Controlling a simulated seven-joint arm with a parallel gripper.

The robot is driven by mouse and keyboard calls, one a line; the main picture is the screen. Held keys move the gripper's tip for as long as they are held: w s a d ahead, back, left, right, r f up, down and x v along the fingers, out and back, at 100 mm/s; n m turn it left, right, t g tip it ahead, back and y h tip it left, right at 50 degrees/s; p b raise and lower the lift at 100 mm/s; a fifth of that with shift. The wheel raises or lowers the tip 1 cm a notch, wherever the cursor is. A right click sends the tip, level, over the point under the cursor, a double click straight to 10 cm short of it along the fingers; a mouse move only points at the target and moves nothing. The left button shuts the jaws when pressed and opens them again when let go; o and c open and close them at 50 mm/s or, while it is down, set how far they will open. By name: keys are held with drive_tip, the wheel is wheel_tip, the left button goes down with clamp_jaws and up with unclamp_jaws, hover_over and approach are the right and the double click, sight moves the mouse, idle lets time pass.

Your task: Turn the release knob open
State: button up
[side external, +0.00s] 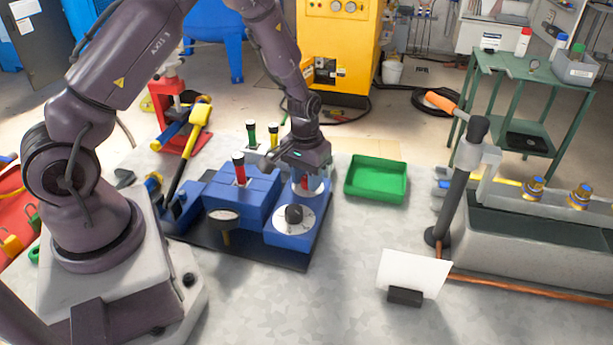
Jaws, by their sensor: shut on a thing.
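A blue valve unit (240,205) stands on a dark base plate on the bench. At its front right corner is a round white dial (306,217) with a black knob (293,214). Behind that dial, a small red knob (304,183) shows with a white part beside it. My gripper (304,174) points down over the red knob and is shut on it; the fingers hide most of it. The black knob stands clear of my gripper, in front of it. The frame does not show a label telling which knob is the release knob.
A gauge (224,216) is on the unit's front. Levers with red (239,169), green (251,132) and yellow (272,136) grips rise close by. A green tray (376,179) lies right, a white card (413,273) front right. The bench between is clear.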

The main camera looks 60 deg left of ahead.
sight(305, 178)
drive_tip(key=shift+n, duration=0.8)
drive_tip(key=o, duration=0.9)
drive_tip(key=shift+o, duration=0.2)
wheel_tip(305, 178, up, 13)
drive_tip(key=shift+a, duration=0.15)
drive_tip(key=shift+s, duration=0.1)
